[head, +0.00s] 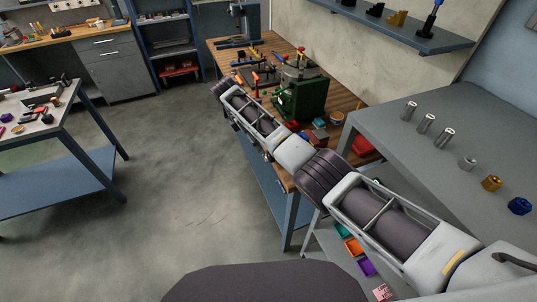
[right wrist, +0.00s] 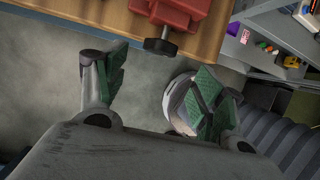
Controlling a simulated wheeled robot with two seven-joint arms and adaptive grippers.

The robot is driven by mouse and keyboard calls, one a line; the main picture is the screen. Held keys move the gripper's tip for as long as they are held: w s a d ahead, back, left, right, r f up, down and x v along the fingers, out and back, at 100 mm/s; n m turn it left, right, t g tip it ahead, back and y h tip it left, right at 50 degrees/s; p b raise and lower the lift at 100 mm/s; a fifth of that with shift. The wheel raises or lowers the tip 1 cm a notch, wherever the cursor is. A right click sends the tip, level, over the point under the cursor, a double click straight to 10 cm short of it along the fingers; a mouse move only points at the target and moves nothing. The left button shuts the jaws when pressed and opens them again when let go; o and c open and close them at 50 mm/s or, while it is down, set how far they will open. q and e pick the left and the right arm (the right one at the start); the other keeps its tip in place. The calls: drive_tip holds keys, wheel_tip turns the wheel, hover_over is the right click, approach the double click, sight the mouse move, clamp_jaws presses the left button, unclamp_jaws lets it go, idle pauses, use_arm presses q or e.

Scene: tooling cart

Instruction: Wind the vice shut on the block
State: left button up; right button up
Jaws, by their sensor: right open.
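In the right wrist view, a red body that looks like the vice (right wrist: 178,12) sits at the edge of the wooden bench, cut off by the top of the picture. A dark round knob (right wrist: 160,46) on a short rod sticks out from it past the bench edge. I cannot make out the block or the jaws. My right gripper (right wrist: 160,86) is open and empty, its green-padded fingers spread over the floor, apart from the knob. In the head view, my right arm crosses the bench's near edge and a small red part (head: 317,137) shows beside it. My left gripper is out of view.
A green machine (head: 302,97) and several tools stand on the wooden bench (head: 352,103). A grey table (head: 440,120) with metal cylinders is at the right. Coloured bins (head: 354,246) sit low beneath it. The floor at left centre is clear.

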sight(268, 154)
drive_tip(key=p+x, duration=0.1)
drive_tip(key=x, duration=0.9)
drive_tip(key=c, duration=1)
drive_tip(key=shift+p, duration=0.4)
drive_tip(key=shift+s+t+p, duration=0.1)
drive_tip(key=shift+t+p, duration=0.25)
drive_tip(key=shift+t, duration=0.15)
drive_tip(key=shift+t+y+p, duration=0.3)
drive_tip(key=shift+t+p, duration=0.1)
drive_tip(key=shift+s+f+m+t+y, duration=0.1)
drive_tip(key=shift+m+t+y, duration=0.35)
drive_tip(key=shift+t, duration=0.75)
drive_tip(key=shift+t, duration=0.6)
